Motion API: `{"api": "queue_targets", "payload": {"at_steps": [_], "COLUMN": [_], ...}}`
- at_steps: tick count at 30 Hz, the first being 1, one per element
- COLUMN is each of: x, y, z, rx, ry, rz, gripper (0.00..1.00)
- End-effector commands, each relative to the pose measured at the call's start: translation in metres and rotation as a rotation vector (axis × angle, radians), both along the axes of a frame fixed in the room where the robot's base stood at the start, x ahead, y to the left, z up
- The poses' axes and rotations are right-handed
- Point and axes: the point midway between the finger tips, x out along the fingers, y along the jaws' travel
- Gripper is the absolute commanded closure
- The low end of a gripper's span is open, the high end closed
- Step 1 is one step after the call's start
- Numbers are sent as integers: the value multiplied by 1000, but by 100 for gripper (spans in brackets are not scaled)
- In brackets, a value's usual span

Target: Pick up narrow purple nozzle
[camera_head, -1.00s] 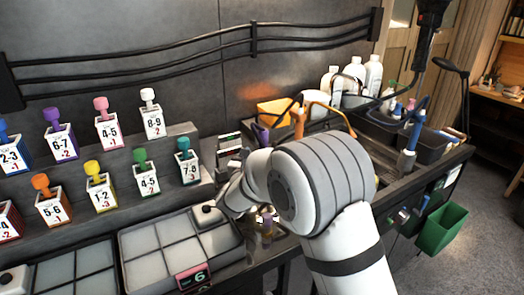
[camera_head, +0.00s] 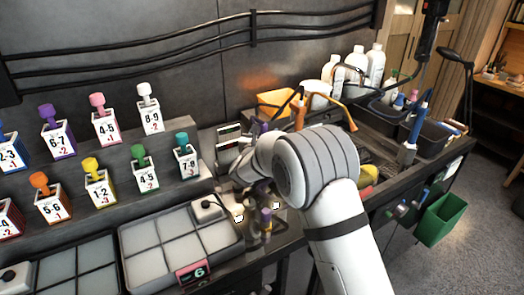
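A purple-topped piece (camera_head: 48,113) stands upright in the white box marked 6-7 (camera_head: 58,141) on the back left shelf. A small upright item with a purple part (camera_head: 266,214) stands on the dark counter below my arm. I cannot tell which of these is the narrow nozzle. My gripper is low over the counter near the small purple-banded item. Its fingers are mostly hidden by my wrist and blurred, so I cannot see whether it is open or holds anything.
A divided grey tray (camera_head: 165,245) with a label 6 lies left of my gripper. A small white block with a black knob (camera_head: 207,207) sits at its corner. Colour-topped boxes line the shelves. White bottles (camera_head: 375,65) and a dark sink area lie to the right.

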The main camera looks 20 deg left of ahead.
Motion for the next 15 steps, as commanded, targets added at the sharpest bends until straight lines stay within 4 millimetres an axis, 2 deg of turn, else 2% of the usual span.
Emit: {"api": "queue_targets", "payload": {"at_steps": [2,15], "x": [0,-1], "y": [0,1], "z": [0,0], "rx": [0,1], "ry": [0,0], "rz": [0,1], "gripper": [52,88]}}
